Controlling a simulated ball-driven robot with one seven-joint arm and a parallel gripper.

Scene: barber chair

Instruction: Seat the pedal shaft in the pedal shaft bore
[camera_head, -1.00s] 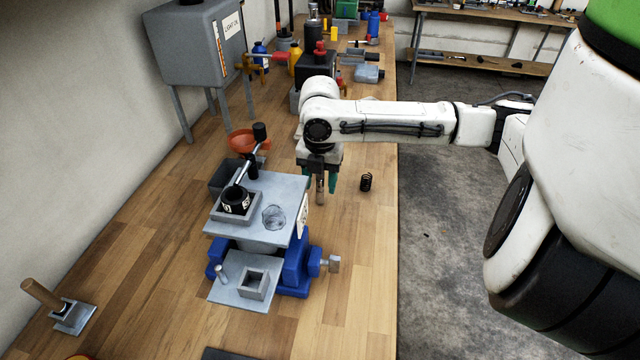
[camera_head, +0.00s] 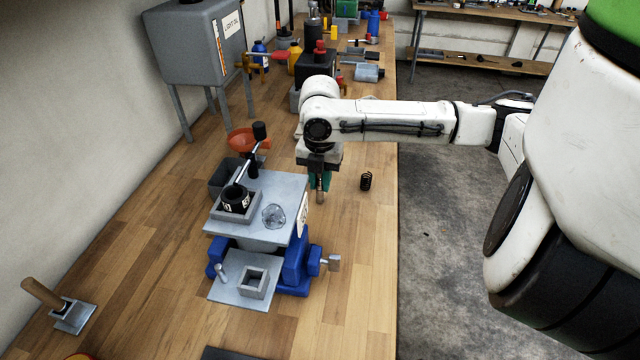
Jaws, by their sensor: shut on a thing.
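My gripper (camera_head: 320,184), with teal fingers, points down just behind and right of the grey plate and is shut on a slim brownish-metal shaft (camera_head: 319,196), which looks like the pedal shaft. The shaft is upright; its upper part is hidden by the fingers. Whether its lower end touches the bench cannot be told. The grey metal plate (camera_head: 245,228) sits on a blue vise (camera_head: 296,262). A round marked patch (camera_head: 273,216) shows on the plate's top; I cannot tell whether it is the pedal shaft bore.
A black cup (camera_head: 236,197) sits in a square holder on the plate, with a metal lever (camera_head: 248,165) above it. A black spring (camera_head: 366,181) stands right of my gripper. A lower plate with a square socket (camera_head: 254,283) is in front. The bench right of the vise is clear.

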